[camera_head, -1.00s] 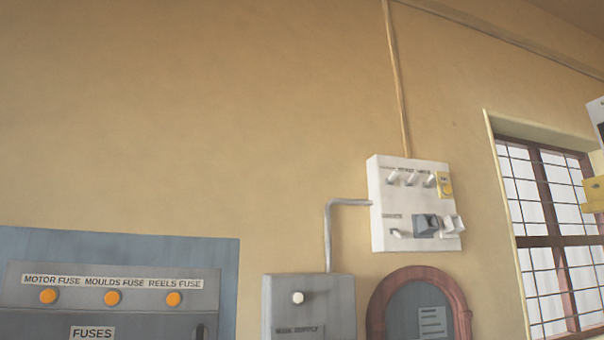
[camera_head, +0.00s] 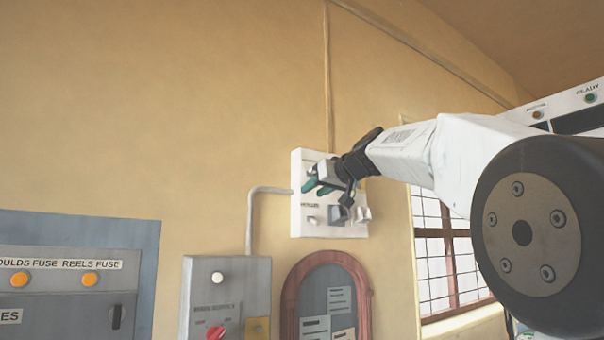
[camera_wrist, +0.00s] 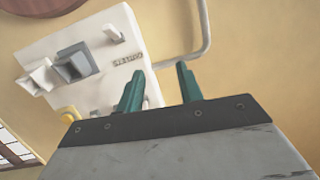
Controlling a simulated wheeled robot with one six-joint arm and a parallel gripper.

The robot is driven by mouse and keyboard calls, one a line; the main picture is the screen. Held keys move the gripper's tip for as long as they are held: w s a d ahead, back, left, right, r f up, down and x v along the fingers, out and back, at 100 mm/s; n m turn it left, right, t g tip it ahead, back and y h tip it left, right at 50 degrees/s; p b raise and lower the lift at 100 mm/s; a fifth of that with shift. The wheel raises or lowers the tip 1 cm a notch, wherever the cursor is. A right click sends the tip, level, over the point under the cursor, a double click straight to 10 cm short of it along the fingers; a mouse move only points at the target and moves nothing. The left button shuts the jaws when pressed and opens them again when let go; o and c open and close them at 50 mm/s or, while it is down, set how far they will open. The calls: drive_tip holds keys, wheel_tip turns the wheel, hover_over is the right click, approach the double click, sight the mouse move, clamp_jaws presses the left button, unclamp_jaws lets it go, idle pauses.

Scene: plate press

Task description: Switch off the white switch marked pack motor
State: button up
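A white switch panel (camera_head: 299,226) is mounted on the wall, and it also shows upside down in the wrist view (camera_wrist: 105,62). In its lower part are a small white toggle (camera_wrist: 113,33), a grey block switch (camera_wrist: 77,58) and a white block switch (camera_wrist: 40,76). The labels are too small to read, so I cannot tell which switch is marked pack motor. My gripper (camera_head: 316,188) is at the panel's upper left, over the upper row of switches, which it mostly hides. Its two green fingers (camera_wrist: 160,88) are apart, with nothing clearly held between them. Contact with a switch cannot be told.
A grey conduit (camera_head: 249,215) runs from the panel to a grey supply box (camera_head: 197,290) with a red knob. An arched wooden frame (camera_head: 290,300) is below the panel. A fuse board (camera_head: 70,305) is at lower left, a barred window (camera_head: 440,260) at right.

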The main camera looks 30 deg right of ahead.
drive_tip(key=w+d+r+t+h, duration=0.1)
drive_tip(key=w+d+r+t, duration=0.1)
drive_tip(key=d+r, duration=0.5)
drive_tip(key=shift+t, duration=0.3)
drive_tip(key=w, duration=0.2)
drive_tip(key=w+r, duration=0.1)
drive_tip(key=w, duration=0.2)
drive_tip(key=w+a, duration=0.1)
drive_tip(key=w, duration=0.1)
drive_tip(key=shift+w+r, duration=0.15)
drive_tip(key=shift+r, duration=0.05)
drive_tip(key=shift+a, duration=0.1)
clamp_jaws()
